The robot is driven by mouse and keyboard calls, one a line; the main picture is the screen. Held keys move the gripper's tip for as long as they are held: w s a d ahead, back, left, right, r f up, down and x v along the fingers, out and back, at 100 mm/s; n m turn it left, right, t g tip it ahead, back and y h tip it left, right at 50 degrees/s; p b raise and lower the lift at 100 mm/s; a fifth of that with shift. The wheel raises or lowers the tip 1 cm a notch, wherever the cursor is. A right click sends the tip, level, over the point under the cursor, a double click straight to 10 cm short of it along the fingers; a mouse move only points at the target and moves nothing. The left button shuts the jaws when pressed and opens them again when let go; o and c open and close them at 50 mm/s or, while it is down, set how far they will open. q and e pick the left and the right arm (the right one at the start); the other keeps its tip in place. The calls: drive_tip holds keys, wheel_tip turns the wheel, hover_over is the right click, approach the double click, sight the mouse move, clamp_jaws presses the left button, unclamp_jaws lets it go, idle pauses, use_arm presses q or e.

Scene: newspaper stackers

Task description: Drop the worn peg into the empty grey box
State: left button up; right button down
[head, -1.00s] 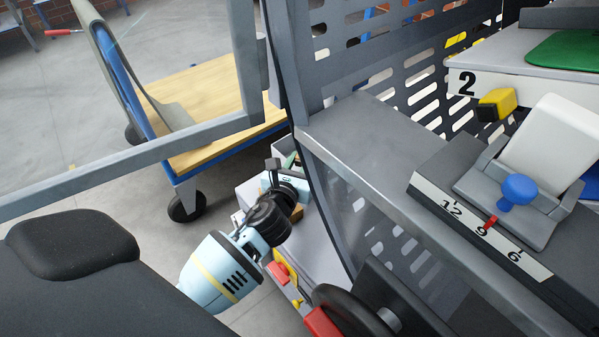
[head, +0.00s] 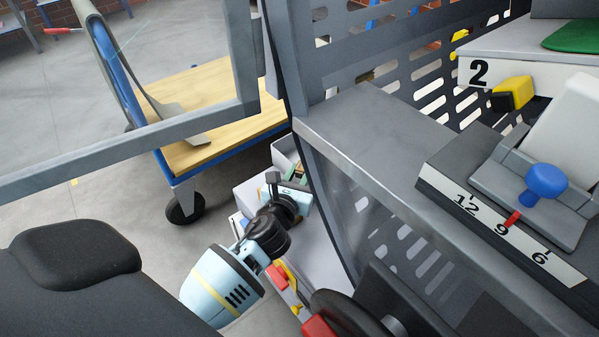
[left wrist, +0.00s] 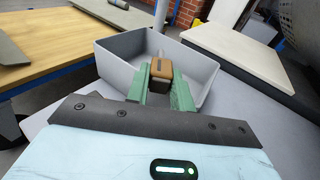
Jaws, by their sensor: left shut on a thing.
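The worn peg (left wrist: 161,69), a small brown block with a dark recess, is between the green fingers of my left gripper (left wrist: 160,88) in the left wrist view. The fingers are shut on it. The grey box (left wrist: 204,70) lies just beyond the fingertips, and its visible inside is bare. The peg overlaps the box's opening in the picture; its height above the box is hard to tell. In the head view my left gripper (head: 290,190) is low beside the grey machine frame, with the grey box (head: 284,150) partly hidden behind it. My right gripper is not in view.
A wooden-topped trolley (head: 205,95) stands left of the box. The grey machine frame (head: 345,115) rises close on the right of my left arm. Red and yellow parts (head: 285,280) lie near my forearm.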

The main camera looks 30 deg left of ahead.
use_arm(q)
drive_tip(key=shift+f, duration=0.2)
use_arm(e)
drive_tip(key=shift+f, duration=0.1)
use_arm(q)
drive_tip(key=o, duration=0.9)
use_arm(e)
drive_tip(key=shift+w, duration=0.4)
use_arm(q)
drive_tip(key=shift+o, duration=0.2)
drive_tip(key=shift+r, duration=0.25)
drive_tip(key=shift+r+p, duration=0.3)
drive_tip(key=shift+r, duration=0.2)
drive_tip(key=p+v, duration=0.2)
drive_tip(key=v, duration=1)
drive_tip(key=shift+f, duration=0.2)
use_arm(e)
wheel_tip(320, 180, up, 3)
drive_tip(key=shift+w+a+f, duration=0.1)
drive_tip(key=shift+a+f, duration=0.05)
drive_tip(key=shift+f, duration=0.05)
